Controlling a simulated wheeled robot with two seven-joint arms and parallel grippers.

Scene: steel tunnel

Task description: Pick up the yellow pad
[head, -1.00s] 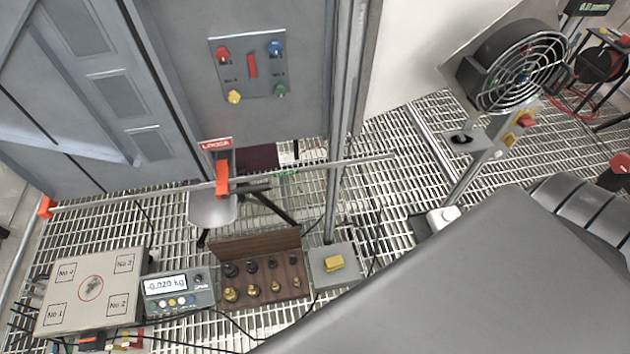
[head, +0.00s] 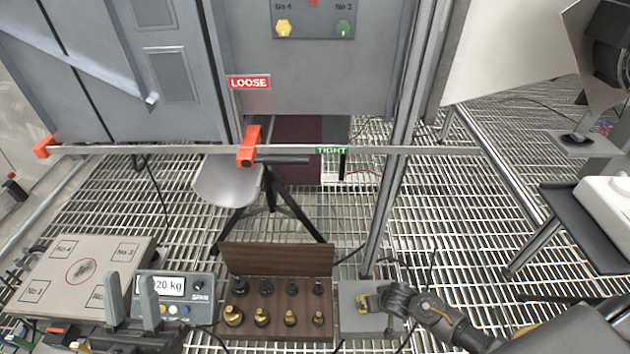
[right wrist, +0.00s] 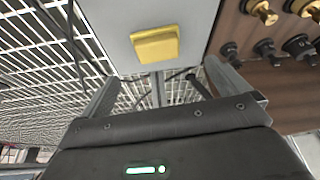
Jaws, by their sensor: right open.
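The yellow pad (head: 367,303) lies on a grey box (head: 352,322) right of the weight rack in the head view. In the right wrist view the pad (right wrist: 155,45) shows whole on the grey box (right wrist: 120,22), ahead of the fingers. My right gripper (right wrist: 158,85) is open and empty, its fingers spread to either side of the pad's line, apart from it. In the head view my right arm comes in from the right, and its dark end is close beside the pad. My left gripper (head: 132,292) is open and empty, in front of the scale display.
A wooden rack (head: 277,262) with several dark and brass weights stands close left of the grey box. A scale plate (head: 65,275) lies at the left. A metal post (head: 385,220) rises behind the box. A horizontal rail (head: 400,150) crosses behind.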

